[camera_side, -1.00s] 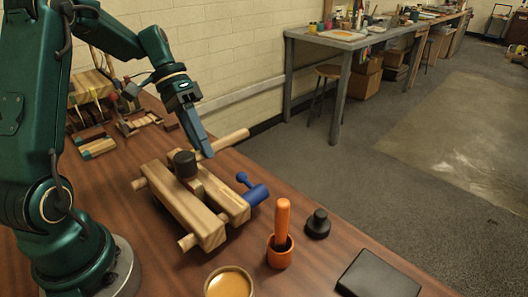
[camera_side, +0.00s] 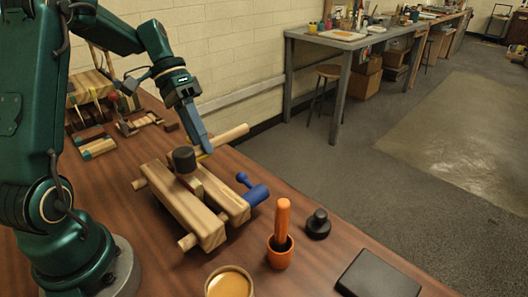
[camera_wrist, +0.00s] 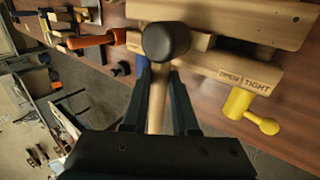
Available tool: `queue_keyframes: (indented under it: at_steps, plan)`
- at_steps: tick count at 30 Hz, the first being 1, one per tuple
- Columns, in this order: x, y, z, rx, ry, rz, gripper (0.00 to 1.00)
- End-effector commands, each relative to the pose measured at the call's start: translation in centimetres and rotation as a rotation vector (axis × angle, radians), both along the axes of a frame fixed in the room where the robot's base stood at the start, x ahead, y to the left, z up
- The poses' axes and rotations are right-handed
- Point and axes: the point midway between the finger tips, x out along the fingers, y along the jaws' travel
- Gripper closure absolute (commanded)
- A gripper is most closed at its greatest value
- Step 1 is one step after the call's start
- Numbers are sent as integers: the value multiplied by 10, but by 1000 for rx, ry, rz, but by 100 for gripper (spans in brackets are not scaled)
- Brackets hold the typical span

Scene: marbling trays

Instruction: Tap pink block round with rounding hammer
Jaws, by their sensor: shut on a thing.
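The rounding hammer has a dark round head (camera_side: 184,160) and a pale wooden handle (camera_side: 233,137). My gripper (camera_side: 207,149) is shut on the handle and holds the head just above the wooden vise (camera_side: 178,203). The wrist view shows the hammer head (camera_wrist: 166,41) over the vise beams, with the handle running back between my fingers (camera_wrist: 161,82). A small reddish-brown piece (camera_side: 196,187) shows between the two beams below the head. I cannot tell whether it is the pink block; the head hides part of that spot.
An orange-handled tool in a cup (camera_side: 281,253), a black knob (camera_side: 318,224) and a dark flat box (camera_side: 378,275) stand at the front right.

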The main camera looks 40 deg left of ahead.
Motion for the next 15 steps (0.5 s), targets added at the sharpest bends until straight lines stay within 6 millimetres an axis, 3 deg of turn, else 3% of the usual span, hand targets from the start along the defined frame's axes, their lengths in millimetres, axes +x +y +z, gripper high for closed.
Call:
queue_keyframes:
  at_steps: [15]
  plan:
    - [0, 0, -10, -1, -1, 1, 100]
